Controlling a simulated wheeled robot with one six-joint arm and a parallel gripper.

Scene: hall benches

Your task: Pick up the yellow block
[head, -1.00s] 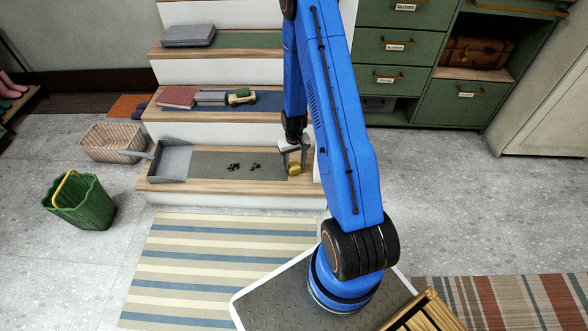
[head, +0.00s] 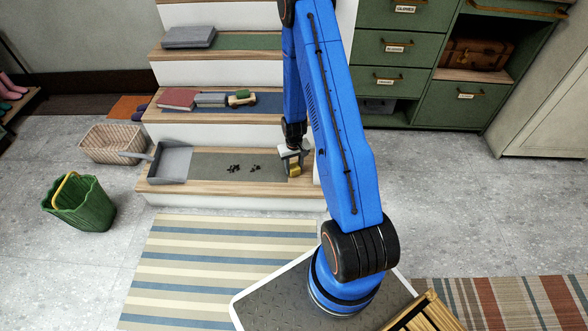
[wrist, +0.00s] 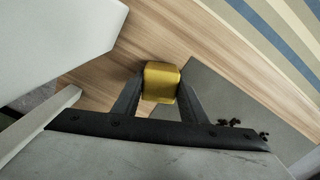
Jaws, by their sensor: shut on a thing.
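The yellow block (wrist: 161,80) is between the two fingers of my gripper (wrist: 158,98) in the wrist view, with a finger against each side. My gripper is shut on it. In the head view the yellow block (head: 295,170) shows below my gripper (head: 292,163) at the right end of the lowest step (head: 215,188). The wooden step surface lies right under the block in the wrist view. I cannot tell whether the block still touches the step.
A grey mat (head: 210,163) with dark crumbs (head: 244,168) and a grey dustpan (head: 172,163) lie on the same step. A wicker basket (head: 112,143) and green bucket (head: 79,203) stand left. The striped rug (head: 215,270) is clear.

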